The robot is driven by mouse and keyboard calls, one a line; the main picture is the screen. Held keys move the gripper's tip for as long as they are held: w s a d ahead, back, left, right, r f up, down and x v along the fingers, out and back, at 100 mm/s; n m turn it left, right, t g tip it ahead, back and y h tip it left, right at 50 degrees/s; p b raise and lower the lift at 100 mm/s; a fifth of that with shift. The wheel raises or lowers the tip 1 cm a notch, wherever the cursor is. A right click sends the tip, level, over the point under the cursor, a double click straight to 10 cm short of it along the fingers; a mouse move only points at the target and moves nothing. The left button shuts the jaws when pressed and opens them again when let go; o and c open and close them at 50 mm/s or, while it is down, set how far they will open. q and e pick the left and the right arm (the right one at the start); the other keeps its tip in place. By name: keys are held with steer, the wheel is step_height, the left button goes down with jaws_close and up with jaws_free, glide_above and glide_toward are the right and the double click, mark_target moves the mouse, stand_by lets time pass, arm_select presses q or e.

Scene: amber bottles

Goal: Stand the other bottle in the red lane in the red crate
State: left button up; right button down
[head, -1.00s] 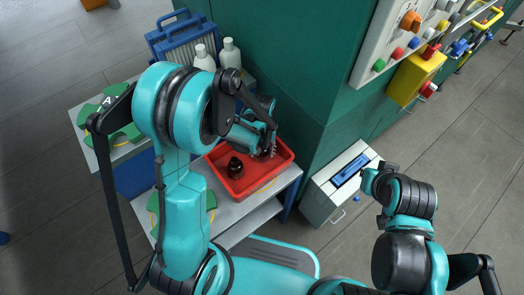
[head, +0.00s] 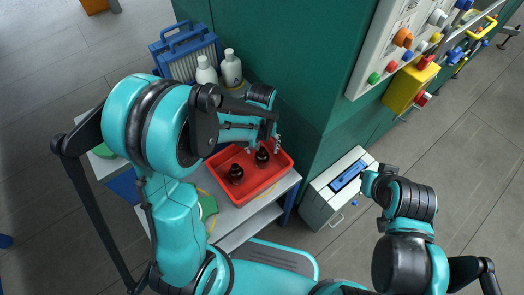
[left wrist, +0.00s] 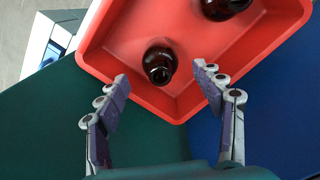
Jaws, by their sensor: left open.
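Two dark amber bottles are in the red crate (head: 272,190), which sits on a grey table. One bottle (head: 235,174) stands nearer the crate's left side. The other bottle (head: 262,157) stands near the back right wall and looks upright. In the left wrist view this bottle (left wrist: 158,62) shows its open mouth, and the first bottle (left wrist: 224,7) is cut by the top edge. My left gripper (head: 265,144) is open beside the back bottle, fingers spread on either side of it in the wrist view, holding nothing. My right gripper (head: 369,182) is apart at the right; its jaws are unclear.
Two white bottles (head: 231,68) and a blue rack (head: 186,50) stand behind the crate. A green wall corner (head: 305,125) rises close to its right. A grey cabinet (head: 325,198) with a blue handle stands further right. My left arm hides part of the table.

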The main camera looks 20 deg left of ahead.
arm_select(q)
step_height(320, 180, up, 5)
steer(key=shift+f+p, duration=0.1)
steer(key=shift+p, duration=0.55)
steer(key=s+a+r+m+t, duration=0.1)
steer(key=s+a+r+t, duration=0.1)
steer(key=s+r, duration=0.3)
steer(key=s+a+r+m+t, duration=0.1)
steer(key=s+a+r+t, duration=0.2)
steer(key=s+r+t, duration=0.2)
steer(key=shift+s+r+m, duration=0.3)
steer(key=shift+r+m, duration=0.1)
steer(key=shift+r, duration=0.8)
